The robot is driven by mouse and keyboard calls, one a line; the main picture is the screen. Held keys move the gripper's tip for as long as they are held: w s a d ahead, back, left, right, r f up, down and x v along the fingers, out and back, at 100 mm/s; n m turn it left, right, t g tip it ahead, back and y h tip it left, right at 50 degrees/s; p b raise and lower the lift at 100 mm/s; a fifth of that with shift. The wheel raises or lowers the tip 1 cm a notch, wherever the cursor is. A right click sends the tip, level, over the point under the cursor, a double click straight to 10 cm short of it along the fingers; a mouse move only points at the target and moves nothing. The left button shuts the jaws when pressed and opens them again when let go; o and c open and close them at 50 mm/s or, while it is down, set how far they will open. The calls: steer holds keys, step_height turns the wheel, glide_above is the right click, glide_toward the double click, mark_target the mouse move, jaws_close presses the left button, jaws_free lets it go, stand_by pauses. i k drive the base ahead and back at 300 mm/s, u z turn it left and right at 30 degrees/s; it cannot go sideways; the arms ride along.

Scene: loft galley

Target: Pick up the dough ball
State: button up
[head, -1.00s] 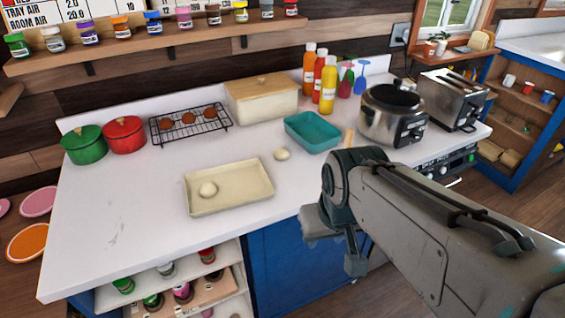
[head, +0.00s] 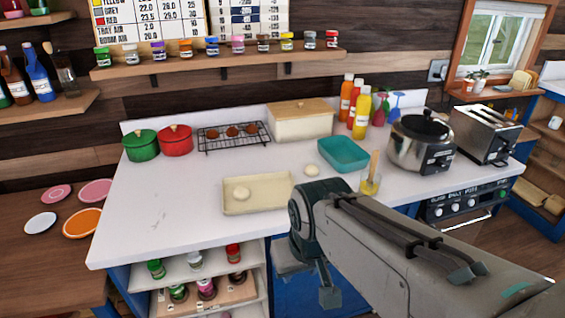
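One pale dough ball (head: 241,194) lies in a shallow cream tray (head: 270,206) on the white counter. A second pale ball (head: 311,170) lies on the bare counter, right of the tray and left of the teal dish. My gripper (head: 312,284) hangs low at the counter's front edge, in front of the blue cabinet, apart from both balls. One finger shows pointing down; the rest is partly hidden by my wrist, so its opening is unclear. I see nothing held in it.
A teal dish (head: 344,154), a small jar with a wooden handle (head: 370,184) and a steel cooker (head: 418,143) stand to the right. A bread box (head: 300,123), wire rack (head: 233,137) and two pots stand behind. The counter's left front is clear.

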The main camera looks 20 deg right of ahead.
mark_target(312, 171)
steer(key=i, duration=0.85)
steer(key=z, duration=0.4)
